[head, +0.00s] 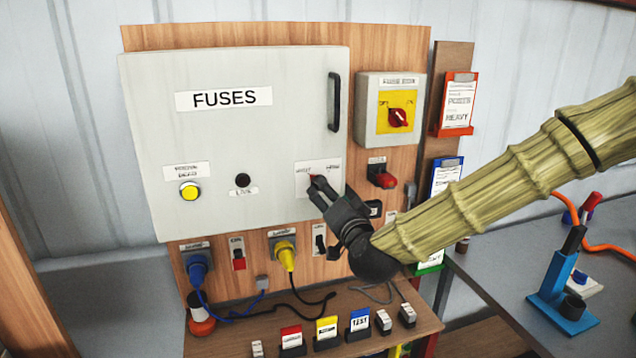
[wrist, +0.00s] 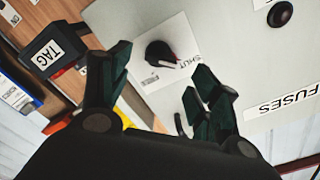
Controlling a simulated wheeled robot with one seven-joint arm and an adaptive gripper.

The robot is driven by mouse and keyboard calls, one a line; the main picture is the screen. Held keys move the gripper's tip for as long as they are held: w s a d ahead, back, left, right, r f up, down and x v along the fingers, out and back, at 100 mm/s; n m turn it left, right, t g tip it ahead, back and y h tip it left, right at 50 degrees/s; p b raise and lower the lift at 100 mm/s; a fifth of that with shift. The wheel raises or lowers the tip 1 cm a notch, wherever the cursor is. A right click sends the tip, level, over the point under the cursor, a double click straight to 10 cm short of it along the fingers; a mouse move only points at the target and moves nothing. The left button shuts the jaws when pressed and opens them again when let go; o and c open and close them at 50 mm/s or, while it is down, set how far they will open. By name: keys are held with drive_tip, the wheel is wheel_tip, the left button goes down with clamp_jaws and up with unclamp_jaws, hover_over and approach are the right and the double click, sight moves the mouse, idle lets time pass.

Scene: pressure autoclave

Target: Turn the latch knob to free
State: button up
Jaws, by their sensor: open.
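The latch knob (wrist: 160,53) is black and sits on a white plate (wrist: 145,68) on the fuse box door. In the wrist view its light-tipped pointer is toward the word SHUT. In the head view my gripper (head: 317,190) hides most of the knob, and only a red bit shows beside the fingertips. My gripper (wrist: 160,75) is open, with one dark green finger on each side of the knob in the wrist view. Nothing is between the fingers but the knob beyond them. I cannot tell whether they touch it. The plate's other label is unreadable.
The grey FUSES door (head: 240,140) has a black handle (head: 334,102) and a yellow button (head: 189,191). A red rotary switch (head: 398,117) and a red plug (head: 382,177) are to the right. Several sockets and a shelf (head: 350,345) with tagged blocks lie below.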

drive_tip(key=p+x, duration=0.2)
drive_tip(key=x, duration=0.4)
drive_tip(key=shift+w+a, duration=0.1)
drive_tip(key=shift+w, duration=0.1)
drive_tip(key=c, duration=1)
drive_tip(key=shift+c, duration=0.2)
